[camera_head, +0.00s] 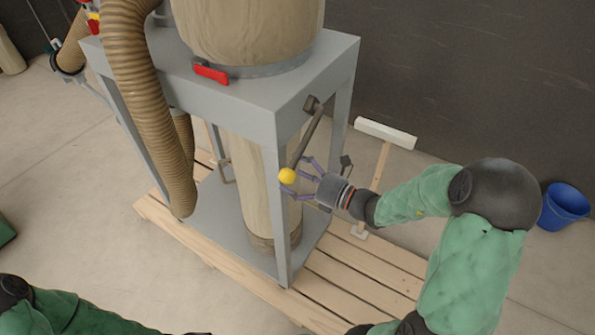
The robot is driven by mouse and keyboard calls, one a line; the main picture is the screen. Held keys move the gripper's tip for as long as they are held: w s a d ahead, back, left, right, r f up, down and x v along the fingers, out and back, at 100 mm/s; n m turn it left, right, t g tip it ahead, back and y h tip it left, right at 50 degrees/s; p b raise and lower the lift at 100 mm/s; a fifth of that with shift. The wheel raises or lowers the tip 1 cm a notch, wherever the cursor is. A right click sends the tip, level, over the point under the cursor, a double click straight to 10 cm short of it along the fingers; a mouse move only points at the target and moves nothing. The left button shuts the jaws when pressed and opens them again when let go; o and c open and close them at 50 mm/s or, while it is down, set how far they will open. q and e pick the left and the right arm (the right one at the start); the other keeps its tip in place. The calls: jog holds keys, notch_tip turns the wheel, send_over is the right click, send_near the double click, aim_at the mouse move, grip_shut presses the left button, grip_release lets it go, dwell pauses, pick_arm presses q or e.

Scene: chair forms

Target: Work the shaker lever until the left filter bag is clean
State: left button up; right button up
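The shaker lever (306,137) is a dark bar on the right side of the grey frame. It hangs down from a pivot block to a yellow ball knob (287,176). My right gripper (296,177) reaches in from the right at the knob. Its purple fingers are spread, one above and one below the knob's right side; I cannot tell whether they touch it. A tan filter bag (248,30) stands on top of the frame, cut off by the picture's top edge. Another tan bag (250,185) hangs below, partly behind a leg. My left gripper is out of view.
The grey frame (250,105) stands on a wooden pallet (335,285). A ribbed hose (150,100) runs down its left side. A red clamp handle (211,73) sticks out under the top bag. A white-topped stand (385,133) and blue bucket (566,205) are right.

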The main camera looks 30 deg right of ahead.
jog(key=d+f+b, duration=0.1)
jog(key=w+d+f+b, duration=0.1)
jog(key=f, duration=0.1)
jog(key=d+f, duration=0.1)
jog(key=shift+w+f+b, duration=0.25)
jog(key=shift+w+b, duration=0.05)
jog(key=shift+b, duration=0.1)
jog(key=d+f, duration=0.1)
jog(key=w+d, duration=0.1)
jog(key=d, duration=0.1)
jog(key=w+d+f+b, duration=0.1)
jog(key=shift+w+d+f, duration=0.15)
jog(key=shift+d+f, duration=0.1)
jog(key=shift+f, duration=0.1)
jog(key=c, duration=0.4)
